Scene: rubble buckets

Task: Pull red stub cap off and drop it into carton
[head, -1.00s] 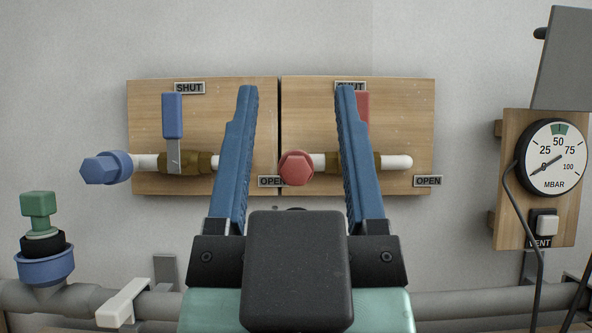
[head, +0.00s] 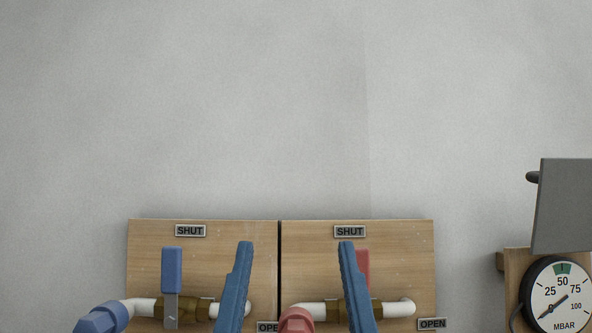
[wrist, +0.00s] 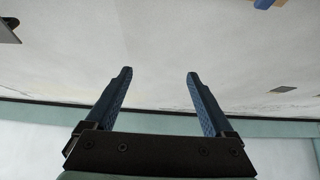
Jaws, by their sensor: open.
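The red stub cap (head: 297,320) is at the bottom edge of the head view, partly cut off, on the end of a white pipe stub (head: 318,309). A red valve handle (head: 363,268) is on the same pipe, partly behind my right finger. My gripper (head: 295,245) is open and empty. The wrist view shows the open gripper (wrist: 159,74) with nothing between the fingers and no red cap. I see no carton in either current view.
Two wooden boards (head: 225,260) carry the valves. On the left are a blue cap (head: 100,318) and a blue handle (head: 172,268) on another pipe. A pressure gauge (head: 560,295) and grey plate (head: 565,205) are at right. The wall above is bare.

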